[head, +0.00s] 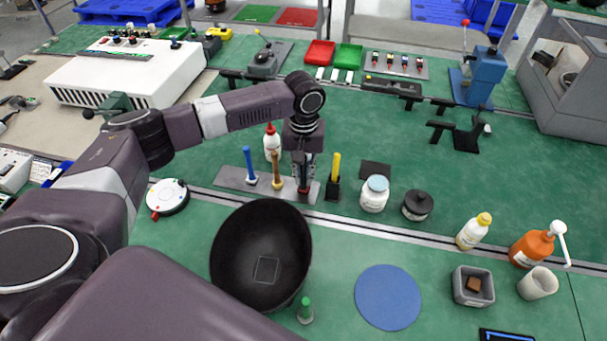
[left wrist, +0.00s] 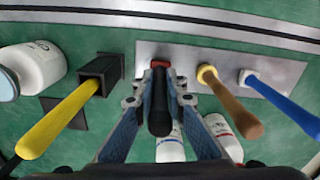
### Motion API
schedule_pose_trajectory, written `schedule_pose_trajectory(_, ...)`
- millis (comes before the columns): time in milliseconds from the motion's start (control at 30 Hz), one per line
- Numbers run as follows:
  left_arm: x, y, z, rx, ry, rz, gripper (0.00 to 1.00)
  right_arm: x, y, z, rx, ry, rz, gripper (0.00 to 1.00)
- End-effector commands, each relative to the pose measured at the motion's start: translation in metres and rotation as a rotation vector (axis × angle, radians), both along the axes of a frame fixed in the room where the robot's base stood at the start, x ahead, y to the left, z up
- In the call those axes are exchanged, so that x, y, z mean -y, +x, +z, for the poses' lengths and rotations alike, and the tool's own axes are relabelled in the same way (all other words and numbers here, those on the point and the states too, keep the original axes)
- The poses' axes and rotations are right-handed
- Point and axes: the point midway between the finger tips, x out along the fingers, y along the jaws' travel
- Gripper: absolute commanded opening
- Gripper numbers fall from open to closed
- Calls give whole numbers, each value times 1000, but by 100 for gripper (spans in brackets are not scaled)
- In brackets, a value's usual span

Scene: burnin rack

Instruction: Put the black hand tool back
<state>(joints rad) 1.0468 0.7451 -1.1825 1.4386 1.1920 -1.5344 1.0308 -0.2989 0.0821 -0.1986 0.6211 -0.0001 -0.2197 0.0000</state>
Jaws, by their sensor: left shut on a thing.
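The black hand tool (left wrist: 159,108), with a red collar at its plate end, is between the blue-grey fingers of my left gripper (left wrist: 157,100). The left gripper (head: 304,178) points down over the right end of the grey metal plate (head: 228,178) in the head view. The tool's lower end meets or hovers just over the plate; I cannot tell how deep it sits. A brown-handled tool (head: 277,172) and a blue-handled tool (head: 249,163) stand upright on the same plate. My right gripper is out of view.
A yellow-handled tool (head: 336,168) stands in a black square holder (head: 332,190) close right of the gripper. A white bottle with a red tip (head: 271,144) stands behind. A large black bowl (head: 225,245) is in front. A white jar (head: 374,197) is to the right.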

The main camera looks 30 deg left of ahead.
Motion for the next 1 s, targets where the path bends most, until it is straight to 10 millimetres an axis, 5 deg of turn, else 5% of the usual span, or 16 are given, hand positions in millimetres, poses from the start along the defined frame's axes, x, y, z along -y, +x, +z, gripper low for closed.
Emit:
schedule_pose_trajectory(67,0,0,-2,-1,0,0,0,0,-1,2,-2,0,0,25)
schedule_pose_trajectory(100,0,0,-2,-1,-1,0,15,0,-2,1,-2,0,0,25)
schedule_pose_trajectory(233,0,0,-2,-1,0,0,29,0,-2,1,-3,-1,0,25)
schedule_pose_trajectory(600,0,1,2,1,0,0,29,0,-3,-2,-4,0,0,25)
schedule_pose_trajectory(1000,1,1,79,4,-2,0,29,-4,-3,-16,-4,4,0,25)
